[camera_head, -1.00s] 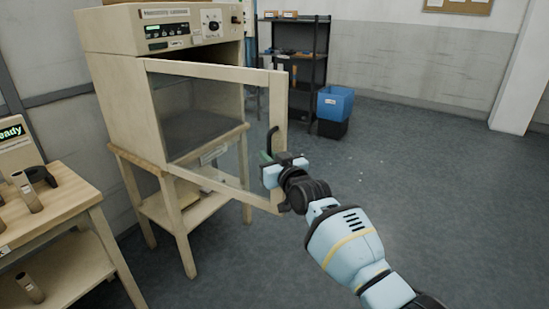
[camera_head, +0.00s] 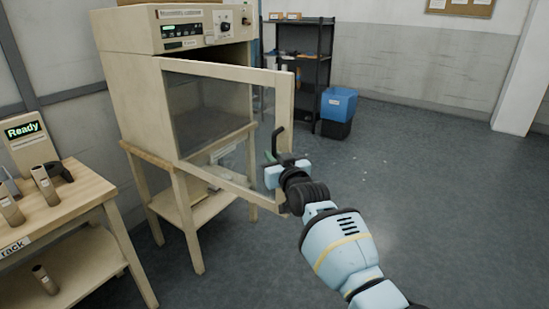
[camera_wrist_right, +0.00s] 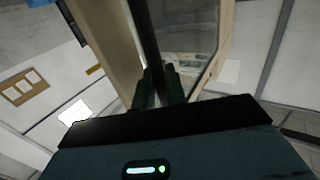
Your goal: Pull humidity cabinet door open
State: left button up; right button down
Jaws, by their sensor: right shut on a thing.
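The humidity cabinet (camera_head: 140,75) is a cream box on a wooden stand at the left centre of the head view. Its glass-paned door (camera_head: 284,100) stands open, swung out from the front. A dark upright handle (camera_head: 277,138) sits near the door's free edge. My right gripper (camera_head: 280,162) is at the handle, and in the right wrist view its green fingers (camera_wrist_right: 160,85) are shut on the dark bar (camera_wrist_right: 148,40). The door frame shows behind it there. My left gripper is not in view.
A wooden bench (camera_head: 75,200) with several brown rolls and a "Ready" display (camera_head: 24,132) stands at the left. A dark shelf (camera_head: 318,60) and a blue bin (camera_head: 338,103) are at the back. The floor to the right is clear.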

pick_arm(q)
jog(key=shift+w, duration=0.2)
pick_arm(e)
jog(key=shift+r, duration=0.2)
jog(key=c, duration=1.5)
grip_release()
jog(key=shift+f, duration=0.1)
jog(key=shift+c, duration=0.2)
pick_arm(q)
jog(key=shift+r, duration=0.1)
pick_arm(e)
jog(key=shift+s, duration=0.1)
